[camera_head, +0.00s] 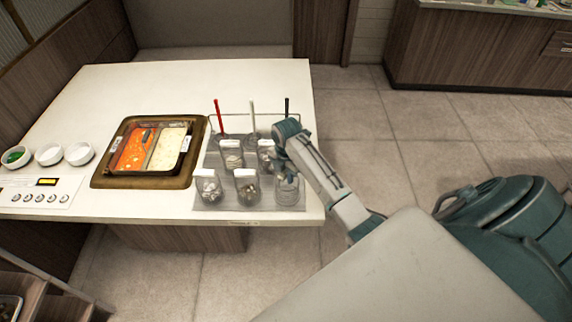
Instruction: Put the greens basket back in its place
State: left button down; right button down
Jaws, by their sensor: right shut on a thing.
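A grey rack (212,160) at the right end of the white table holds several small clear baskets with pale or dark contents. My right gripper (279,157) reaches in from the right over the rack and is shut on a clear basket (287,191) at the rack's front right corner. The gripper covers part of this basket's top. Its contents are too small to make out, and I cannot tell whether it rests on the rack or hangs just above it. My left gripper is not in view.
A hotpot (182,165) with red and white broth is set in the table (200,85). Small bowls (78,153), one with green contents, stand at the left. Red (217,115), white (252,115) and black (287,107) sticks rise behind the baskets. The table's back is clear.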

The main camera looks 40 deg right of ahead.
jog(key=shift+s+f, duration=0.1)
jog(key=shift+f, duration=0.25)
dwell(0.7)
jog(key=shift+c, duration=1.9)
grip_release()
jog(key=shift+r+p, duration=1.55)
jog(key=shift+p, duration=0.6)
jog(key=shift+r, duration=3.95)
jog(key=shift+f, duration=0.1)
